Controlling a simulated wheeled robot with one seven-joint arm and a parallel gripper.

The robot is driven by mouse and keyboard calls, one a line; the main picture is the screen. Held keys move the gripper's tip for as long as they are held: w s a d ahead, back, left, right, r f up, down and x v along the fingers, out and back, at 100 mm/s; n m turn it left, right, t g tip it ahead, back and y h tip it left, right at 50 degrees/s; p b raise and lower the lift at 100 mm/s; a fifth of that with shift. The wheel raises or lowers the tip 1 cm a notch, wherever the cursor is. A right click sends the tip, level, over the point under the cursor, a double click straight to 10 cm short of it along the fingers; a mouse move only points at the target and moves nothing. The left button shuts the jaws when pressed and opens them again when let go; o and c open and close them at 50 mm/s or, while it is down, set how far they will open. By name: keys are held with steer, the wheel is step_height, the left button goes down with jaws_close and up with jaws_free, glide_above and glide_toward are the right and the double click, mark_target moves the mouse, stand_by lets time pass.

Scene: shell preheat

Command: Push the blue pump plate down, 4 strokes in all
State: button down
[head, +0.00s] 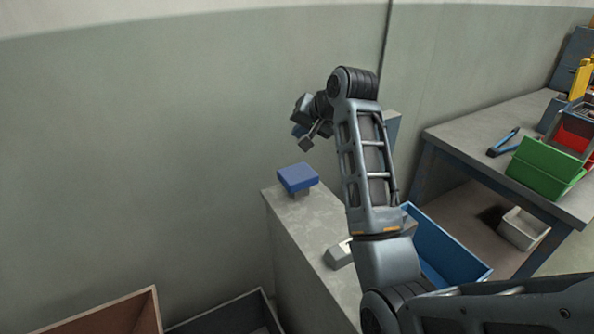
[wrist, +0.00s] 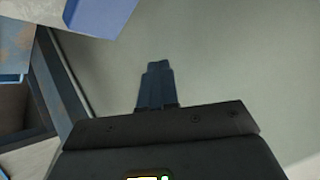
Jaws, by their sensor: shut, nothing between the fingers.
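The blue pump plate (head: 298,177) sits on a short stem on top of a grey cabinet (head: 315,232). My gripper (head: 306,145) is in the air a little above and to the right of the plate in the head view, with a visible gap between them. In the wrist view my gripper's fingers (wrist: 156,75) are together and empty. A blue surface at the top left of the wrist view (wrist: 101,14) looks like the plate, cut off by the frame edge. My arm hides part of the cabinet's right side.
A small grey-white object (head: 338,257) lies on the cabinet top. A blue bin (head: 445,250) is to its right, partly behind my arm. A workbench (head: 470,126) holds a green bin (head: 545,168) and pliers (head: 504,142). Open boxes stand at the lower left.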

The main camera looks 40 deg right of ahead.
mark_target(300, 174)
steer(key=shift+f, duration=0.1)
steer(key=shift+f+b, duration=1.65)
steer(key=shift+f, duration=2.7)
steer(key=shift+f, duration=0.4)
steer(key=shift+s+f+b, duration=0.1)
steer(key=shift+f+b, duration=0.45)
steer(key=shift+f, duration=1.2)
stand_by(0.3)
stand_by(0.3)
steer(key=shift+r+p, duration=2.15)
steer(key=shift+r, duration=0.05)
